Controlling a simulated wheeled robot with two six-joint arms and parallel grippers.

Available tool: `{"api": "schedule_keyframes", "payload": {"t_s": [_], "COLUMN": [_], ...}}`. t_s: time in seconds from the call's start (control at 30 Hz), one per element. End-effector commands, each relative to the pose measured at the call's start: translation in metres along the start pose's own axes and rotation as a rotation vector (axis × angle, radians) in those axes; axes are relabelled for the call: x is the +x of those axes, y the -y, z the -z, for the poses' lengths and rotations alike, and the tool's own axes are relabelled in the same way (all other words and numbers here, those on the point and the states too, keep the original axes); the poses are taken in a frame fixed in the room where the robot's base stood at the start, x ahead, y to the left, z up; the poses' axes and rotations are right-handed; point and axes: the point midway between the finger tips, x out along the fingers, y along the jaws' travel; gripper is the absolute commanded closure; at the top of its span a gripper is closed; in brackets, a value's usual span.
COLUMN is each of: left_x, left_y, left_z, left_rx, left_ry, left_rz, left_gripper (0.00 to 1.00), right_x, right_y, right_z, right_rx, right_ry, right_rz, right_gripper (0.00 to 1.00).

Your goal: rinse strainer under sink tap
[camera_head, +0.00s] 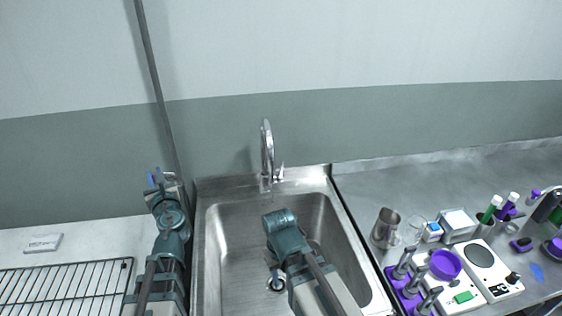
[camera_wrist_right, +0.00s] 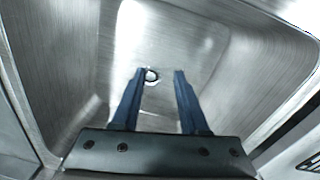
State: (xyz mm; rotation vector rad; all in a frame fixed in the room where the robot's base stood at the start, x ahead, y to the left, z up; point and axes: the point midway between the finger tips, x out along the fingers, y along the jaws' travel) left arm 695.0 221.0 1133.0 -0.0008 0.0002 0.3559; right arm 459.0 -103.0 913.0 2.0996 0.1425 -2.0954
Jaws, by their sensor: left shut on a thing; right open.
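The steel sink (camera_head: 225,255) is in the middle of the head view, and its tap (camera_head: 267,155) stands at the back edge. No water shows from the spout. My left gripper (camera_head: 158,178) is raised left of the sink, near the wall. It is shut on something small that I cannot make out. My right gripper (camera_wrist_right: 160,73) is open and empty in the right wrist view. It points down into the basin, with the drain (camera_wrist_right: 151,76) seen between its fingertips. The right fingers are hidden in the head view. I cannot identify a strainer in either view.
A wire rack (camera_head: 65,290) and a small white block (camera_head: 43,243) lie on the left counter. A metal jug (camera_head: 386,228), a purple holder (camera_head: 409,290), a purple dish (camera_head: 445,264) and a white hotplate (camera_head: 490,270) crowd the right counter. The right counter's back is clear.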

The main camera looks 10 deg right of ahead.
Motion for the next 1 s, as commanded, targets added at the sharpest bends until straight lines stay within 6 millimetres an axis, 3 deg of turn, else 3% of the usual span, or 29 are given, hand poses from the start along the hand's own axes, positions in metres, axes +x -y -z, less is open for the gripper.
{"api": "schedule_keyframes", "payload": {"t_s": [0.03, 0.27, 0.43, 0.53, 0.8, 1.0], "left_x": [0.000, 0.000, 0.000, 0.000, 0.000, 0.000], "left_y": [0.000, 0.000, 0.000, 0.000, 0.000, 0.000], "left_z": [-0.026, -0.087, -0.130, -0.146, -0.145, -0.145], "left_rx": [0.000, 0.000, 0.000, 0.000, 0.000, 0.000], "left_ry": [0.000, 0.000, 0.000, 0.000, 0.000, 0.000], "left_rz": [0.000, 0.000, 0.000, 0.000, 0.000, 0.000], "left_gripper": [1.00, 1.00, 1.00, 1.00, 1.00, 1.00], "right_x": [-0.026, -0.085, -0.127, -0.143, -0.146, -0.150], "right_y": [-0.008, -0.040, -0.068, -0.089, -0.124, -0.145], "right_z": [0.002, 0.013, 0.042, 0.090, 0.222, 0.297], "right_rx": [0.019, 0.095, 0.141, 0.145, 0.079, 0.034], "right_ry": [-0.005, -0.034, -0.074, -0.123, -0.256, -0.335], "right_rz": [0.005, 0.025, 0.043, 0.057, 0.072, 0.072], "right_gripper": [0.56, 0.56, 0.56, 0.56, 0.56, 0.56]}}
